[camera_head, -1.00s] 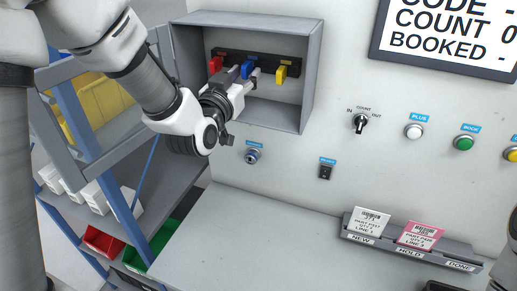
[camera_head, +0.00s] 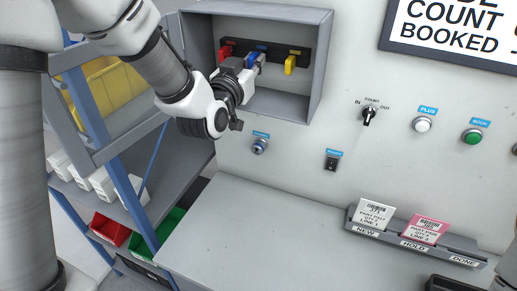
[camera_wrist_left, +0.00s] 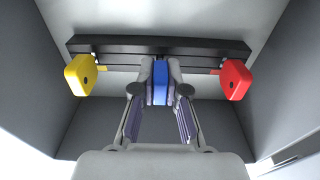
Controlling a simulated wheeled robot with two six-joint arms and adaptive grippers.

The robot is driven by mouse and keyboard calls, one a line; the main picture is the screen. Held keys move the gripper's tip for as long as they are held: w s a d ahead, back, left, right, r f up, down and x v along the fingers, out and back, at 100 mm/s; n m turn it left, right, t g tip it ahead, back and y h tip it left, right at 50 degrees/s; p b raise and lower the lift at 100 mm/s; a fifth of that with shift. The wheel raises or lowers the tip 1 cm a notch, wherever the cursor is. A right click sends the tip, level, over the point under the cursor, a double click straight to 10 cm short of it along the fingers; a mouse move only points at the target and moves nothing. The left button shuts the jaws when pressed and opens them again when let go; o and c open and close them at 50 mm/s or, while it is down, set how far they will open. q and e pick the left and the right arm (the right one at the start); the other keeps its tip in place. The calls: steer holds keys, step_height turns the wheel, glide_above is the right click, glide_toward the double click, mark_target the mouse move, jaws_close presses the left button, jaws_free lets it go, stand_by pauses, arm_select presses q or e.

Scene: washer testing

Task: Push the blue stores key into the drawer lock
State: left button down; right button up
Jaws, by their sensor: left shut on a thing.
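The blue key (camera_head: 255,58) is at the middle of the dark rack inside the open grey wall box. My left gripper (camera_head: 247,68) is at it, with fingers shut on the blue key; in the left wrist view the key (camera_wrist_left: 160,82) shows between the two fingertips (camera_wrist_left: 160,92), right against the rack. Whether it is still on its hook is hidden. The drawer lock (camera_head: 259,146), a round metal lock under a small blue label, is on the wall below the box. My right gripper is not clearly seen.
The red key (camera_wrist_left: 235,79) and yellow key (camera_wrist_left: 80,75) hang on either side, close to the fingers. The box walls (camera_head: 320,65) surround the gripper. A black switch (camera_head: 331,160) is right of the lock. The desk (camera_head: 270,225) below is mostly clear.

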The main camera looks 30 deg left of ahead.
mark_target(251, 65)
arm_select(q)
steer(key=shift+s+d+f+b, duration=0.1)
steer(key=shift+s+b, duration=0.2)
steer(key=shift+s, duration=0.85)
steer(key=shift+s+d+b, duration=0.1)
steer(key=shift+s+b, duration=0.2)
steer(key=shift+s, duration=0.85)
steer(key=shift+w, duration=0.1)
